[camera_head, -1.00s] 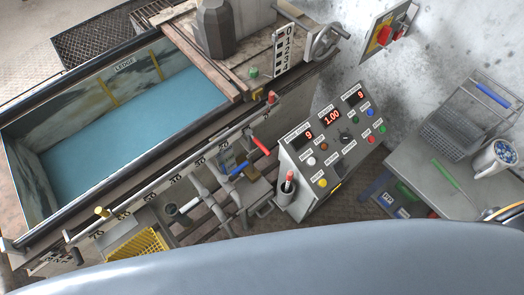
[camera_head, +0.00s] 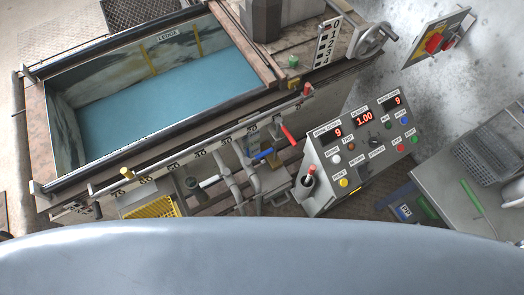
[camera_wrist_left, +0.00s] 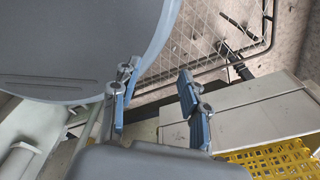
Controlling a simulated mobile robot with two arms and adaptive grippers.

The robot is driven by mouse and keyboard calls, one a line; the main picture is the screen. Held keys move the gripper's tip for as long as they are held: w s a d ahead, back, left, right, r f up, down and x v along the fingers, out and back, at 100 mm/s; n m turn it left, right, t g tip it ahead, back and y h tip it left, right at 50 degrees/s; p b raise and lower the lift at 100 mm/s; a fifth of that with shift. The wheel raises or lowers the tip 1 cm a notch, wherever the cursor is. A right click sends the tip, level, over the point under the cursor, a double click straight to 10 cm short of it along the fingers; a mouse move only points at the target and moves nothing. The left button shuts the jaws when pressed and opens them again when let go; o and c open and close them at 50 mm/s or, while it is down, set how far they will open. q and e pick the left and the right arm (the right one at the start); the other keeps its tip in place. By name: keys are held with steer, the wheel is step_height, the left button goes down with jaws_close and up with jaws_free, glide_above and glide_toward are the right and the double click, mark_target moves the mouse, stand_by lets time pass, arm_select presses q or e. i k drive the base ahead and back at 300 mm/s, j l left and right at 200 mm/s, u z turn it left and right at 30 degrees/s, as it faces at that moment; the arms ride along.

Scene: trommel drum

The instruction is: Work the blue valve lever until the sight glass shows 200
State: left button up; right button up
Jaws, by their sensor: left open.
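The blue valve lever (camera_head: 263,154) shows in the head view, below the tank's front rail and beside upright grey pipes. A red lever (camera_head: 288,133) is just above and right of it. I cannot pick out the sight glass for certain or read a level on it. My left gripper (camera_wrist_left: 157,105) shows in the left wrist view, with its blue-padded fingers apart and nothing between them. It is near a yellow grate (camera_wrist_left: 270,160) and away from any lever. Neither gripper shows in the head view.
A tank of blue water (camera_head: 165,95) fills the upper left, with a numbered rail (camera_head: 200,150) along its front. A control console (camera_head: 362,150) shows 9, 1.00 and 9. A red-handled switch box (camera_head: 436,42) is at upper right. A grey bench (camera_head: 455,190) stands at right.

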mark_target(264, 154)
steer(key=k+l, duration=0.1)
steer(key=k, duration=1.15)
